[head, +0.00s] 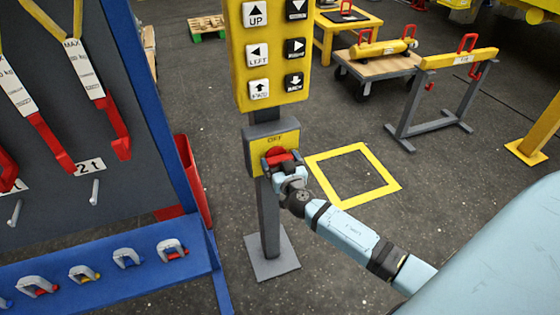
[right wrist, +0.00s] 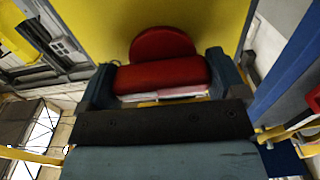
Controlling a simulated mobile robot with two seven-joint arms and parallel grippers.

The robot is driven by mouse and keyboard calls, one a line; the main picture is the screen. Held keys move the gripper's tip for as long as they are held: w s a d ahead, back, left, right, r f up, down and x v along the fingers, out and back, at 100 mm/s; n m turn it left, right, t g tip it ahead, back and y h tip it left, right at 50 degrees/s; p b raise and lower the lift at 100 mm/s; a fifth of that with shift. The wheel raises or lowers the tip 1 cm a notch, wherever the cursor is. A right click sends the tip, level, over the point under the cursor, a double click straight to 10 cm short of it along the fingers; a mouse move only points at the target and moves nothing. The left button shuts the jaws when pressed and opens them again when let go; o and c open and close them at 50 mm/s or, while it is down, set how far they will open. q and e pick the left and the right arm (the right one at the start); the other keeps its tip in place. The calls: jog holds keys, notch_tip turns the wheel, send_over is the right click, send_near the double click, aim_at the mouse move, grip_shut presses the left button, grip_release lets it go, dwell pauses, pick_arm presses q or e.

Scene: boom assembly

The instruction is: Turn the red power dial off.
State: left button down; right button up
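The red power dial (head: 279,157) sits on the yellow face of a box (head: 262,142) on a grey post, below the button panel. In the right wrist view the dial (right wrist: 162,62) has a round base and a thick red bar lying across the picture between the fingers. My right gripper (head: 284,165) is at the dial, with one finger at each end of the bar. The fingers (right wrist: 158,85) look closed against the bar's ends, though the exact contact is partly hidden. My left gripper is not in view.
The yellow button panel (head: 268,52) stands directly above the dial box. A blue-framed rack (head: 160,120) with hanging slings and shackles stands close on the left. A yellow floor square (head: 385,187) lies right of the post, with open floor around it.

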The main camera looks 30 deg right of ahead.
jog(key=shift+c, duration=1.1)
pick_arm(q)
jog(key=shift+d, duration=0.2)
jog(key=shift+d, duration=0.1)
